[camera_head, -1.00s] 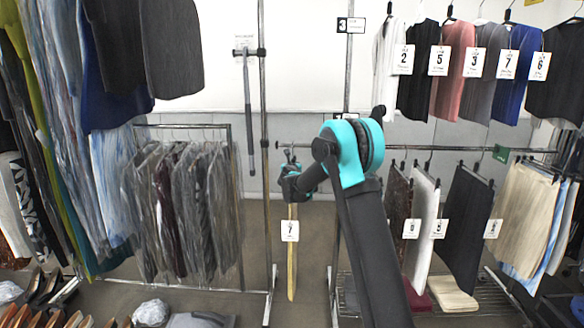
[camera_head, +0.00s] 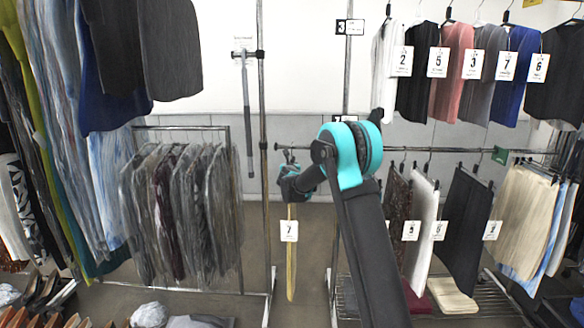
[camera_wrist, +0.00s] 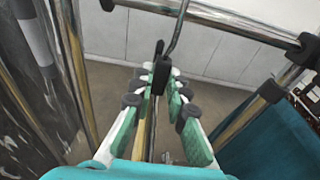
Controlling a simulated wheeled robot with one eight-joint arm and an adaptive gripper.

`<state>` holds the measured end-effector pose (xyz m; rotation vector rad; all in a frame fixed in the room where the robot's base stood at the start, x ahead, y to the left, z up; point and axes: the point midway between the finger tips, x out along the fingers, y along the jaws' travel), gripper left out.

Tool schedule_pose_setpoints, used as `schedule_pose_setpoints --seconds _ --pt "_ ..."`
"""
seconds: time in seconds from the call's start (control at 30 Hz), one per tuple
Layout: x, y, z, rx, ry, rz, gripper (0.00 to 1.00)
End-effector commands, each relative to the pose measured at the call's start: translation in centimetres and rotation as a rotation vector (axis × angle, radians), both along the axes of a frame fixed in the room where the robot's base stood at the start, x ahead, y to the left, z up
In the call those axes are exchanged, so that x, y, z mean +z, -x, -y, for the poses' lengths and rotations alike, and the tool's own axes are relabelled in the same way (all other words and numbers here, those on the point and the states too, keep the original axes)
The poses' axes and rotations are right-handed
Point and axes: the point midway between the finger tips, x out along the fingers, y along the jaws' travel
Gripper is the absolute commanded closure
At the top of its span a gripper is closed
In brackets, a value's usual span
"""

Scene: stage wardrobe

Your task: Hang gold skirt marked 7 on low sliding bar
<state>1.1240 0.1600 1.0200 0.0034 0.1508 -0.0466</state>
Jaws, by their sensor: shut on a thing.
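The gold skirt (camera_head: 291,265) hangs edge-on below my gripper, with a white tag marked 7 (camera_head: 289,231) near its top. My gripper (camera_head: 289,172) is shut on the skirt's hanger; in the wrist view the fingers (camera_wrist: 158,85) close around the black clip part below the metal hook (camera_wrist: 178,35). The low sliding bar (camera_head: 480,150) runs to the right from near the hook. In the wrist view the bar (camera_wrist: 240,28) crosses the top, and the hook rises across it. The hook's tip is cut off, so I cannot tell whether it rests on the bar.
Several garments, including a black skirt (camera_head: 465,225) and a beige one (camera_head: 522,215), hang on the right part of the bar. A chrome upright (camera_head: 265,100) stands left of my gripper. A rack of bagged garments (camera_head: 180,215) is further left. The bar's left stretch is bare.

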Motion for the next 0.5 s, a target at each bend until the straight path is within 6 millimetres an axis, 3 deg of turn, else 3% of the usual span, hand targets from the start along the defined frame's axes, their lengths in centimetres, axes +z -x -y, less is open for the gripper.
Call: schedule_pose_setpoints --seconds 0.5 --pt "0.0 -2.4 0.1 0.001 0.0 0.0 1.0"
